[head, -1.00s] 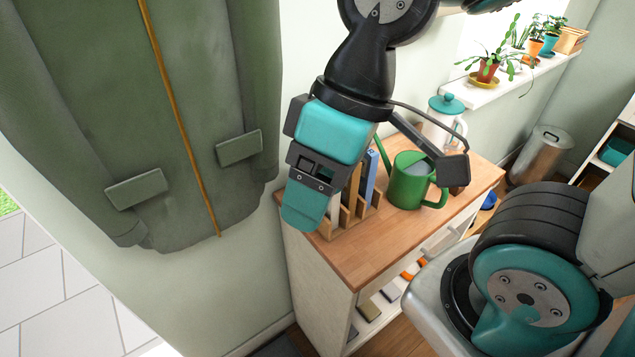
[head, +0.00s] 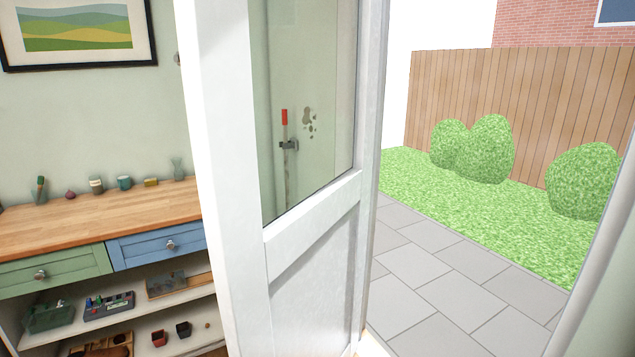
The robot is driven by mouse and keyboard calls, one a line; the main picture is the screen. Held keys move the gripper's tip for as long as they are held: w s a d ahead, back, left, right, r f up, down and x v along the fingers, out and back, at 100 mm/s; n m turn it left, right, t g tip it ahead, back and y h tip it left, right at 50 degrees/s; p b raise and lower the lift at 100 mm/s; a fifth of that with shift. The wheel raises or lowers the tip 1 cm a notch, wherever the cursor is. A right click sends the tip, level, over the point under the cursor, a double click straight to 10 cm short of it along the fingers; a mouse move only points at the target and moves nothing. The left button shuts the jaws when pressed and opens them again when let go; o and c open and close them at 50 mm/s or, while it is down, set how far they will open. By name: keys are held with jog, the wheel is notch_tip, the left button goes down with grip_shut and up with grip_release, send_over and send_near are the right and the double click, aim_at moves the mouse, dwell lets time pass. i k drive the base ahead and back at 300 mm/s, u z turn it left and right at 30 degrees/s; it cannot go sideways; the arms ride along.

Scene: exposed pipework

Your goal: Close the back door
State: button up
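The back door (head: 308,230) is a white door with a glass upper pane (head: 308,110) and a solid lower panel. It stands open into the room in the head view, seen at a steep angle. To its right the open doorway shows paving outside. A small dark knob-like part (head: 177,58) shows at the door's left edge near the top; I cannot tell if it is the handle. My gripper is not in the head view now.
A wooden-topped counter (head: 100,215) with drawers and open shelves stands left of the door. A framed picture (head: 78,32) hangs above it. Outside are grey paving (head: 440,285), grass, bushes (head: 485,148) and a wooden fence (head: 540,95). A doorway edge (head: 597,265) stands at right.

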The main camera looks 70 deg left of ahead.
aim_at(292, 284)
jog(key=k, duration=0.15)
jog(key=z, duration=1.5)
jog(key=k, duration=1.7)
jog(key=u, duration=2.45)
jog(key=i, duration=0.6)
jog(key=u, duration=0.85)
